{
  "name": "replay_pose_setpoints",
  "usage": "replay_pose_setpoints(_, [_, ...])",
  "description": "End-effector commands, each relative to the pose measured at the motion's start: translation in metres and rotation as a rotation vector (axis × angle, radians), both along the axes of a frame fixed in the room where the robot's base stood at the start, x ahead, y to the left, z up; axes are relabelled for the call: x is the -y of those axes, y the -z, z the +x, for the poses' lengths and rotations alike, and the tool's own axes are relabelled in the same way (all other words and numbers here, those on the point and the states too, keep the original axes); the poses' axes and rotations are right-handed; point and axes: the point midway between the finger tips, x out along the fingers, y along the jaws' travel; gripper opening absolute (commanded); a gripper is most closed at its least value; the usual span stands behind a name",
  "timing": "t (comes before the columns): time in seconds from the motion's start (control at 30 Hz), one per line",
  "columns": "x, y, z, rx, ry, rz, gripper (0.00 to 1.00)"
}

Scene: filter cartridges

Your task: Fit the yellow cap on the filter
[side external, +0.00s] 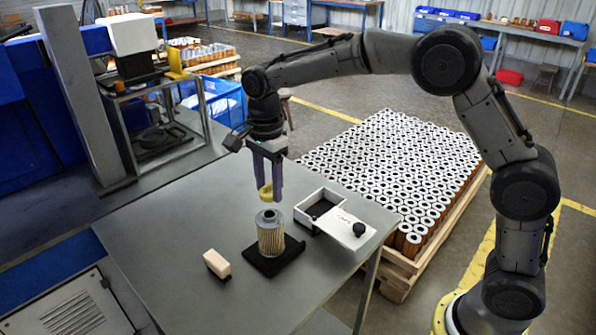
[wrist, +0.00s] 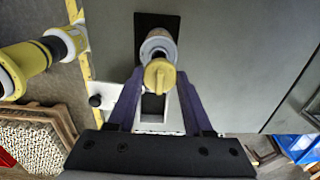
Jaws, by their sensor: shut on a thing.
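The filter (side external: 270,236) stands upright on a black base plate (side external: 285,262) on the grey table. It has a pleated tan body and a grey top with a hole. My gripper (side external: 269,192) is shut on the yellow cap (side external: 265,191) and holds it above the filter, with a gap between them. In the wrist view the cap (wrist: 159,76) sits between the purple fingers (wrist: 158,88) and overlaps part of the filter's grey top (wrist: 157,44). The cap hides much of that top there, so exact alignment cannot be told.
A white box (side external: 330,214) with an open compartment and a black knob stands right of the filter. A small pale block (side external: 217,264) lies to the left. A pallet of many filters (side external: 400,160) stands beyond the table. The table's left part is clear.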

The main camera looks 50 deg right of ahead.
Motion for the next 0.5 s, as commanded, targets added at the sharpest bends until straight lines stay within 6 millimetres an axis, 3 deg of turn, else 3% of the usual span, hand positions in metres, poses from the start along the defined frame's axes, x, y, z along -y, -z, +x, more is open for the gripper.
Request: replay_pose_setpoints(0.5, [-0.006, 0.024, -0.002, -0.007, -0.015, -0.001, 0.15])
